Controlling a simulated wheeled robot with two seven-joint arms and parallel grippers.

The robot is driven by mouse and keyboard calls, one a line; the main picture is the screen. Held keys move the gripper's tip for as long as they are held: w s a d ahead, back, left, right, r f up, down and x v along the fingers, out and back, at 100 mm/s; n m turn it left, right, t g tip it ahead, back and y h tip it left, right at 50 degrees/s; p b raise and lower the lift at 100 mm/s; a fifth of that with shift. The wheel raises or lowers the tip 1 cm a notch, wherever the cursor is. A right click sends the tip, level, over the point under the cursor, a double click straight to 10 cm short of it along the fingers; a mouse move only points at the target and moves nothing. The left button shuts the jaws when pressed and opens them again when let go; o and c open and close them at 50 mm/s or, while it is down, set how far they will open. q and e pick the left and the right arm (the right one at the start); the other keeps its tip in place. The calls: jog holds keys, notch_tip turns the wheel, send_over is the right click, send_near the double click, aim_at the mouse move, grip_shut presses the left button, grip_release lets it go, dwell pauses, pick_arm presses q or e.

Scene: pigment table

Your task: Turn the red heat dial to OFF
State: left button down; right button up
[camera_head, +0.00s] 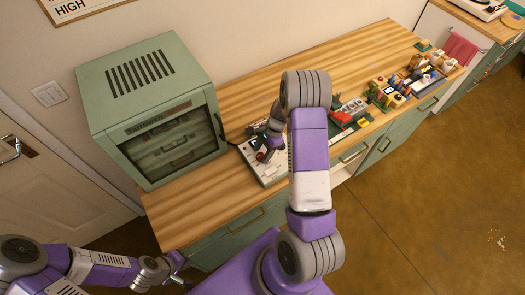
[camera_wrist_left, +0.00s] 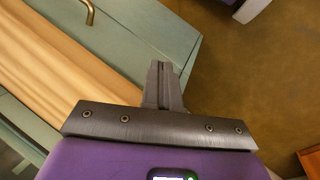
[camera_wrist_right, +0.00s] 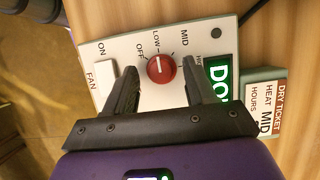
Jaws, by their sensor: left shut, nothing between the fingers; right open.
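The red heat dial (camera_wrist_right: 161,68) is round and sits on a white control panel (camera_wrist_right: 130,50) marked OFF, LOW, MID and a partly hidden HIGH. Its pale pointer mark appears to face LOW. In the head view the dial (camera_head: 261,157) shows small on the panel (camera_head: 272,176). My right gripper (camera_wrist_right: 157,76) is open, with one finger on each side of the dial; I cannot tell whether they touch it. It is partly hidden by my arm in the head view. My left gripper (camera_wrist_left: 164,72) is shut and empty, off the counter's front edge.
A white FAN switch (camera_wrist_right: 104,78) and a green lit sign (camera_wrist_right: 218,78) flank the dial. A DRY TICKET card (camera_wrist_right: 268,112) reads HEAT MID. A green drying cabinet (camera_head: 155,105) stands left of the panel. Several colourful items (camera_head: 385,95) lie on the counter at right.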

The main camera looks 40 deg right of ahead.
grip_shut()
jog(key=shift+w, duration=0.1)
jog(key=n, duration=0.2)
jog(key=n+g+b, duration=0.1)
jog(key=n, duration=0.1)
jog(key=shift+w+g, duration=0.15)
jog(key=shift+g, duration=0.15)
jog(key=shift+w+n+g+h+b, duration=0.1)
jog(key=shift+n+g+h+b, duration=0.25)
jog(key=shift+n, duration=0.85)
jog(key=shift+w+n+g+h+b, duration=0.15)
jog(key=shift+n+g, duration=0.3)
jog(key=shift+n, duration=0.75)
jog(key=shift+s, duration=0.1)
grip_release()
